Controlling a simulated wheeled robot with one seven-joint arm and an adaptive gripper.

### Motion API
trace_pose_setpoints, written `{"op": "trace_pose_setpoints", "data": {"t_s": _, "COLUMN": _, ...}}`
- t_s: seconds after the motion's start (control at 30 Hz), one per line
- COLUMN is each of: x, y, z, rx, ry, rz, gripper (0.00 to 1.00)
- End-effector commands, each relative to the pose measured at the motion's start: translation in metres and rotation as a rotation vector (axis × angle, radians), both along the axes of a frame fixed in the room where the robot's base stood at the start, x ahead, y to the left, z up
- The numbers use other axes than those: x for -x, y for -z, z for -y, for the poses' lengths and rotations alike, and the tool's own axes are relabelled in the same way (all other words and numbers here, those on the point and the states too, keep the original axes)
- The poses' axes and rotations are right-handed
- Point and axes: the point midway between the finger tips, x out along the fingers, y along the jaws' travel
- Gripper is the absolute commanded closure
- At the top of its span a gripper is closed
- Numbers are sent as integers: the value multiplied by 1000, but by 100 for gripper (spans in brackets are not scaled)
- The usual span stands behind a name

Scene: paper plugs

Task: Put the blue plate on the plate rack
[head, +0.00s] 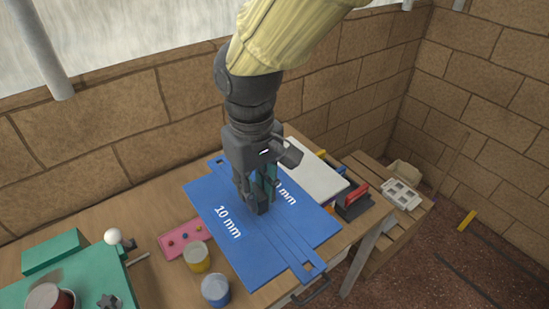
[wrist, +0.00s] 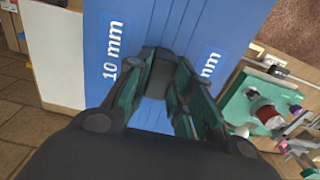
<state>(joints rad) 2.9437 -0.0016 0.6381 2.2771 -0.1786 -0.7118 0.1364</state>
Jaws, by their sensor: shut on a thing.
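The blue plate (head: 265,235) is a wide flat sheet marked "10 mm", with a raised strip along its middle and slotted tabs at both ends. It is over the wooden bench, roughly level; I cannot tell whether it touches the bench. My gripper (head: 263,205) points down at the strip and is shut on the plate near its middle. A dark holder with a red part (head: 353,200) at the right may be the plate rack; this is unclear.
A white board (head: 315,178) lies behind the plate. A green board (head: 75,290) is farther left. A pallet with a white crate (head: 402,195) stands at right.

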Motion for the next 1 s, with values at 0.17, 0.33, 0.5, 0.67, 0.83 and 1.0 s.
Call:
{"op": "trace_pose_setpoints", "data": {"t_s": 0.17, "x": -28, "y": 0, "z": 6, "rx": -1, "ry": 2, "rz": -2, "gripper": 100}}
{"op": "trace_pose_setpoints", "data": {"t_s": 0.33, "x": -62, "y": 3, "z": 13, "rx": -1, "ry": 3, "rz": -2, "gripper": 100}}
{"op": "trace_pose_setpoints", "data": {"t_s": 0.5, "x": -94, "y": 7, "z": 20, "rx": -1, "ry": 2, "rz": -2, "gripper": 100}}
{"op": "trace_pose_setpoints", "data": {"t_s": 0.67, "x": -124, "y": 9, "z": 26, "rx": -2, "ry": 2, "rz": -1, "gripper": 100}}
{"op": "trace_pose_setpoints", "data": {"t_s": 0.83, "x": -146, "y": 13, "z": 31, "rx": -1, "ry": 0, "rz": -1, "gripper": 100}}
{"op": "trace_pose_setpoints", "data": {"t_s": 1.0, "x": -153, "y": 15, "z": 32, "rx": 0, "ry": 0, "rz": 0, "gripper": 100}}
